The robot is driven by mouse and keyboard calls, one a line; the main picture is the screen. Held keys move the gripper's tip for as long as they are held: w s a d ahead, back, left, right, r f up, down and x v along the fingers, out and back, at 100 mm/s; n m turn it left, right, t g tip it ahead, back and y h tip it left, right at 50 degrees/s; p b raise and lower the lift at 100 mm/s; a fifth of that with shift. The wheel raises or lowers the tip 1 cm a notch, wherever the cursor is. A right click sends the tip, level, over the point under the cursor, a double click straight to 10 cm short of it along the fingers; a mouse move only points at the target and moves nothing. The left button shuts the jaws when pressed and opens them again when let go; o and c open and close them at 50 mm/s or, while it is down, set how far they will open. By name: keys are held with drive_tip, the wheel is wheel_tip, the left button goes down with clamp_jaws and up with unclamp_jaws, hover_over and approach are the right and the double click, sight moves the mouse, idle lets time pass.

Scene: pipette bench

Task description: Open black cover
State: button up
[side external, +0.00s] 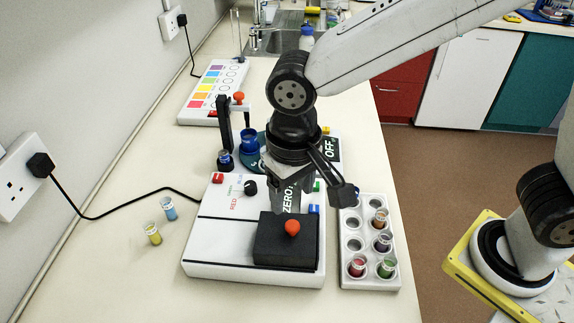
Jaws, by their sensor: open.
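The black cover (272,252) lies flat on the front right of a white instrument box (212,253). An orange-red round knob (292,228) stands on top of the cover. The cover appears closed. My gripper (290,205) points down above the box, just behind the cover. Its jaws are open and nothing shows between them. The gripper hides part of the box's top around the "ZERO" label. I cannot tell whether a fingertip touches the box.
A white rack (369,283) with several coloured vials stands right of the box. Two loose vials, yellow (152,234) and blue (169,208), stand at left. A black stand (225,130) and a colour chart board (213,88) are behind. A black cable runs from the wall socket to the box.

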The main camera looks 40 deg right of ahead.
sight(292, 224)
drive_tip(key=shift+f, duration=3.65)
clamp_jaws()
